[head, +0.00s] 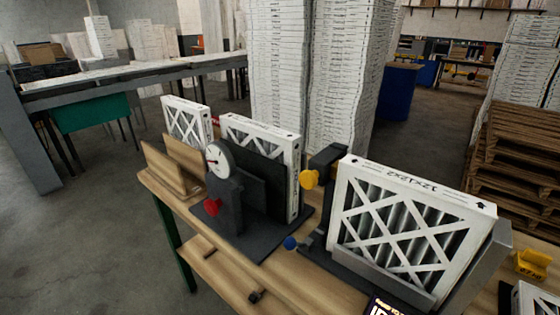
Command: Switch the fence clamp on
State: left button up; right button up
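A boxed filter (405,225) with a white lattice front stands in a dark fixture (345,262) at the right of the wooden bench. A dark upright with a yellow knob (309,179) stands at its left edge, and a blue knob (291,243) sits low beside it. To the left, a dark stand (230,205) carries a round dial (218,159) and a red knob (212,207), with another boxed filter (262,140) behind it. I cannot tell which part is the fence clamp or whether it is on. Neither gripper is in view.
A third filter (187,120) stands behind wooden boards (170,168) at the bench's left end. A lit display (388,308) and a yellow object (533,264) are at the lower right. Tall white stacks (310,75) rise behind.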

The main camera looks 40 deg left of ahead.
aim_at(289, 243)
jog(key=j+u, duration=0.15)
jog(key=u, duration=0.95)
jog(key=k+j, duration=0.15)
jog(key=j, duration=0.2)
jog(key=k+j+u, duration=0.1)
jog(key=j, duration=0.25)
